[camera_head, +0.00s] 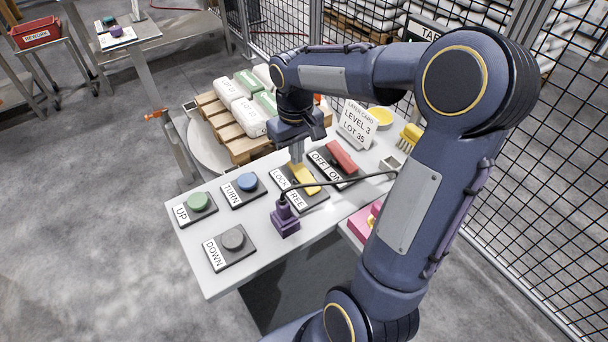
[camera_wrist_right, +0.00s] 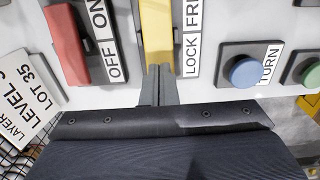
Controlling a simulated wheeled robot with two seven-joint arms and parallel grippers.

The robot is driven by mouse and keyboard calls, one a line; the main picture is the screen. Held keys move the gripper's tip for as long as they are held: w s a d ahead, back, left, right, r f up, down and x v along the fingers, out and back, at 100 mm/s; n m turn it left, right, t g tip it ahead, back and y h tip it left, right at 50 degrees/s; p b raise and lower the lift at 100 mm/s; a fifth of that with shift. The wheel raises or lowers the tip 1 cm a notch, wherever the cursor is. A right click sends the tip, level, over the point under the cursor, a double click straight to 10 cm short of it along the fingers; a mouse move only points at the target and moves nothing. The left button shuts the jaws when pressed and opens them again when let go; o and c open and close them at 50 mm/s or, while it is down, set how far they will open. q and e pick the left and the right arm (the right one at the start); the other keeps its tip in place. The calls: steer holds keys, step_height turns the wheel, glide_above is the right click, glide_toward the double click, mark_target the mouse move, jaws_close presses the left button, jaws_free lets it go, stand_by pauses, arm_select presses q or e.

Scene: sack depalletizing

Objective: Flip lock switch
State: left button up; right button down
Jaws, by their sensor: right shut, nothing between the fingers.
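The lock switch is a yellow lever (camera_head: 304,179) on a dark plate with a label reading LOCK and FREE. It stands on the grey control table, between the blue TURN button and the red OFF/ON switch. My right gripper (camera_head: 297,158) is shut and empty, pointing down at the LOCK end of the yellow lever. In the right wrist view the yellow lever (camera_wrist_right: 157,35) lies straight ahead of the shut fingertips (camera_wrist_right: 158,72), which overlap its near end. I cannot tell whether they touch it. My left gripper is not in view.
The red switch (camera_head: 341,156) is close to the right of my gripper. The blue button (camera_head: 247,181), green button (camera_head: 198,201) and grey button (camera_head: 233,239) are to the left. A purple device (camera_head: 285,219) stands in front. The layer card (camera_head: 357,125) stands behind, near the sack pallet (camera_head: 229,128).

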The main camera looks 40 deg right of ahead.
steer(key=shift+f+b, duration=0.65)
steer(key=shift+f, duration=0.25)
steer(key=shift+r, duration=0.1)
step_height(320, 180, up, 7)
steer(key=p, duration=0.6)
stand_by(0.4)
stand_by(0.4)
